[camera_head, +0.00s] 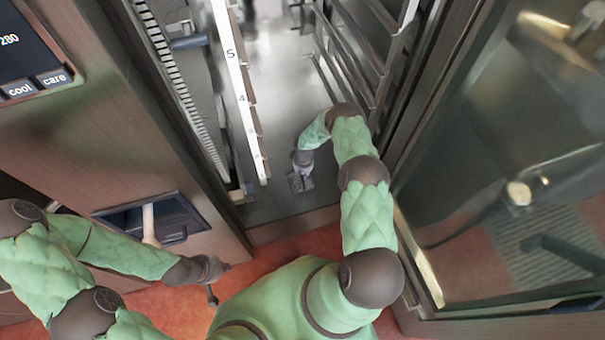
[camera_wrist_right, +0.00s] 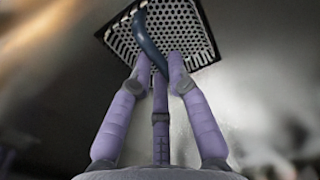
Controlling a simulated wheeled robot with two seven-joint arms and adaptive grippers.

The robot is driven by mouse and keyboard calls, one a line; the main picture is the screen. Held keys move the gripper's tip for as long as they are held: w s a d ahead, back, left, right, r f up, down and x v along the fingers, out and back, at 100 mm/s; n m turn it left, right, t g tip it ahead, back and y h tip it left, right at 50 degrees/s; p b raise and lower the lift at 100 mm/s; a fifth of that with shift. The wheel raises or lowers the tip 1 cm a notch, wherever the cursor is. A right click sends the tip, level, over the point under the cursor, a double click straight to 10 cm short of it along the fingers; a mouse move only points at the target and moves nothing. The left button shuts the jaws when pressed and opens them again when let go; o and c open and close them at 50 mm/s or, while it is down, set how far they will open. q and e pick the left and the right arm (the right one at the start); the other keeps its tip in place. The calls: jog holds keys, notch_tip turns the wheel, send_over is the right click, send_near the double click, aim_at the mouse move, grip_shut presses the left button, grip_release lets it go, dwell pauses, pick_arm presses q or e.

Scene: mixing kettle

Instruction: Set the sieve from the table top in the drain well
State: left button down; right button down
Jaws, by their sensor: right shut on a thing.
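The sieve (camera_wrist_right: 196,38) is a square perforated metal plate with a dark blue curved handle (camera_wrist_right: 146,38) in the right wrist view. My right gripper (camera_wrist_right: 160,72) is shut on this handle, with its fingers around it. In the head view my right gripper (camera_head: 301,172) is low inside the steel cabinet, near its floor. The sieve is small and mostly hidden there. I cannot make out the drain well, nor whether the sieve touches the floor. My left gripper (camera_head: 220,283) is empty, its fingers apart, outside the cabinet above the red floor.
Rack rails (camera_head: 360,60) line the cabinet's right side, close to my right arm. A numbered strip (camera_head: 240,90) and slotted rail stand on the left. The glass door (camera_head: 520,130) is open at right. A pale handle (camera_head: 149,222) projects from a recess in the left panel.

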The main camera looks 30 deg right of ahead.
jog(key=shift+f, duration=0.35)
dwell(0.7)
jog(key=c, duration=0.6)
grip_release()
jog(key=shift+d+r+p, duration=0.1)
jog(key=shift+r+p, duration=2.05)
jog(key=shift+r, duration=1.4)
jog(key=shift+f, duration=0.1)
